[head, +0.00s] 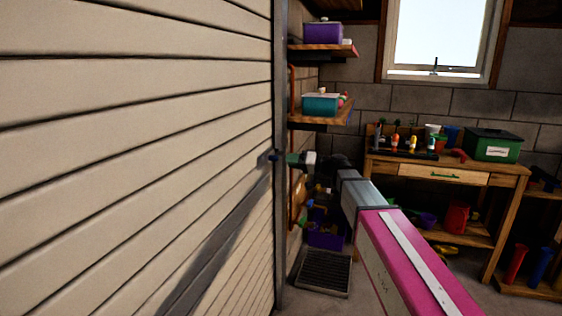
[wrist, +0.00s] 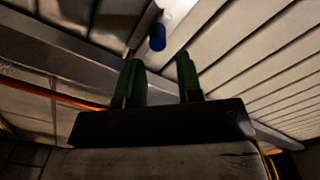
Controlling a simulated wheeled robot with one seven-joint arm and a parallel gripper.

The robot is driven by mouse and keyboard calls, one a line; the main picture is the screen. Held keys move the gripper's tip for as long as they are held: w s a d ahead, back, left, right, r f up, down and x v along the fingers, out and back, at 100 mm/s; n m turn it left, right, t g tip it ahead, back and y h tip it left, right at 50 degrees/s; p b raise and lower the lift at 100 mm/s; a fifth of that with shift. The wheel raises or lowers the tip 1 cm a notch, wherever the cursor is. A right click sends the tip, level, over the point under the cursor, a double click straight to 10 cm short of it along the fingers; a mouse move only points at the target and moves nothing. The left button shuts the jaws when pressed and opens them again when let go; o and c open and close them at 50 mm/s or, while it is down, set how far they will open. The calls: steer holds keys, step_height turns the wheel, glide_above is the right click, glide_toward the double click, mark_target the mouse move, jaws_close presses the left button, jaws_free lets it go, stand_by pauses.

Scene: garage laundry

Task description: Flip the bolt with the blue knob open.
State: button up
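The blue knob (head: 273,157) of the bolt sits at the right edge of the slatted door (head: 140,150), by the metal upright (head: 281,80). It is small and dark in the head view. In the wrist view the blue knob (wrist: 157,38) shows on a pale mount, with a metal bar nearby. My gripper (wrist: 158,68) is open, its two green fingers apart with nothing between them. The knob lies just beyond the fingertips, roughly centred on the gap. In the head view my gripper (head: 287,159) is close to the right of the knob. Contact cannot be told.
Wall shelves (head: 325,51) with a purple box (head: 323,33) and a teal box (head: 320,104) stand behind the arm. A wooden workbench (head: 510,171) is at the right. A dark floor grate (head: 323,273) lies below. An orange pipe (wrist: 45,92) runs at left in the wrist view.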

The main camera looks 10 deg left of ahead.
steer(key=shift+s+d, duration=0.15)
steer(key=shift+d, duration=1.75)
steer(key=s+d+f+m+h, duration=0.1)
steer(key=s+d+f+h, duration=0.2)
steer(key=f, duration=0.4)
steer(key=d+f+m+h, duration=0.2)
steer(key=d+f, duration=0.2)
steer(key=f, duration=0.3)
steer(key=s+d+f+m+h, duration=0.1)
steer(key=s+d+f+h, duration=0.3)
steer(key=d+f, duration=0.4)
steer(key=s+d+f+m+h, duration=0.2)
steer(key=s+d+f+h, duration=0.2)
steer(key=d, duration=0.6)
steer(key=s+d+f+m+g+h, duration=0.1)
steer(key=s+d+f+m+h, duration=0.1)
steer(key=s+d+f+h, duration=0.3)
steer(key=s+d+f, duration=0.3)
steer(key=d+f, duration=0.1)
steer(key=f, duration=0.2)
steer(key=shift+d+f, duration=0.35)
steer(key=shift+a, duration=0.1)
